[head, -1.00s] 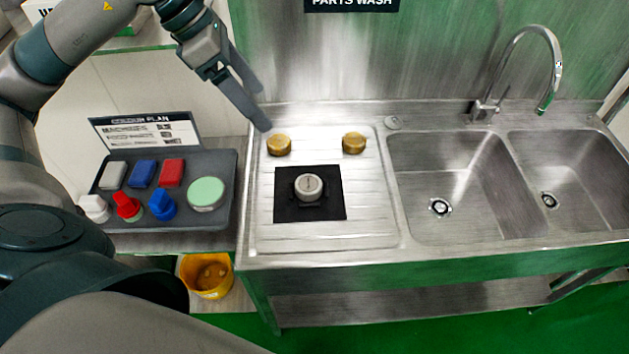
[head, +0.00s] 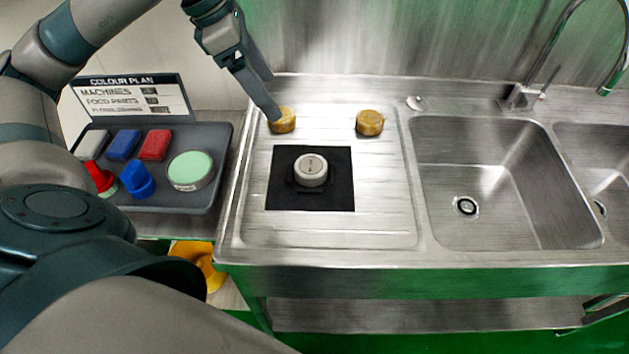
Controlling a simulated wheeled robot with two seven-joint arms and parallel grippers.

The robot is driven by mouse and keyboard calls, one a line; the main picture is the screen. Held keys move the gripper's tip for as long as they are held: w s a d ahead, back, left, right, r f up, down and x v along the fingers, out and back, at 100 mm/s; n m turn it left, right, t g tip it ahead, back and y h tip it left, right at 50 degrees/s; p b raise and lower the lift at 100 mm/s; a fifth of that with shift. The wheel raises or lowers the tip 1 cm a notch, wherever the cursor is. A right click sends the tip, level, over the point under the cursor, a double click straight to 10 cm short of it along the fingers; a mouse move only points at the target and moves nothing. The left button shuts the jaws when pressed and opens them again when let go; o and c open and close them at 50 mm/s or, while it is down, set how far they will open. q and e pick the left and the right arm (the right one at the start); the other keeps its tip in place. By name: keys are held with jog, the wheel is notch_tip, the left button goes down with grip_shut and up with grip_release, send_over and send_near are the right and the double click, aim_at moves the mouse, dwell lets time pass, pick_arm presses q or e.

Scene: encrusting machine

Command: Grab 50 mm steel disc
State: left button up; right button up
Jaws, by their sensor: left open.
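A light grey round disc (head: 311,170) with a mark on its top sits on a small dark holder on a black square mat (head: 335,198). It looks like the steel disc; its size cannot be read. Two brass-coloured round pieces stand behind the mat, one at the left (head: 282,121) and one at the right (head: 370,123). My left gripper (head: 272,98) is open and empty, pointing down at the back left of the drainboard. One fingertip overlaps the left brass piece in the picture; contact cannot be told. My right gripper is out of view.
A dark tray (head: 205,199) with coloured blocks, brushes and a green-topped round tub (head: 190,171) stands left of the drainboard (head: 385,220). A sink basin (head: 500,175) and a tap (head: 520,97) are at the right. A yellow bucket (head: 205,264) is below.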

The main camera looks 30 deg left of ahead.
pick_arm(q)
notch_tip(320, 180, down, 5)
jog(key=b, duration=0.3)
jog(key=shift+w+f, duration=0.1)
jog(key=shift+f, duration=0.1)
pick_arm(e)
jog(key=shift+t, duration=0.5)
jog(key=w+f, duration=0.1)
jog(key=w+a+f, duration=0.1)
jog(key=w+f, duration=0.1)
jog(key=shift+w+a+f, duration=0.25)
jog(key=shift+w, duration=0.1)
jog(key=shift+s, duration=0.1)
pick_arm(q)
jog(key=p, duration=0.2)
send_over(297, 166)
notch_tip(297, 166, down, 10)
jog(key=shift+a, duration=0.15)
jog(key=shift+f+p, duration=0.3)
jog(key=shift+f, duration=0.3)
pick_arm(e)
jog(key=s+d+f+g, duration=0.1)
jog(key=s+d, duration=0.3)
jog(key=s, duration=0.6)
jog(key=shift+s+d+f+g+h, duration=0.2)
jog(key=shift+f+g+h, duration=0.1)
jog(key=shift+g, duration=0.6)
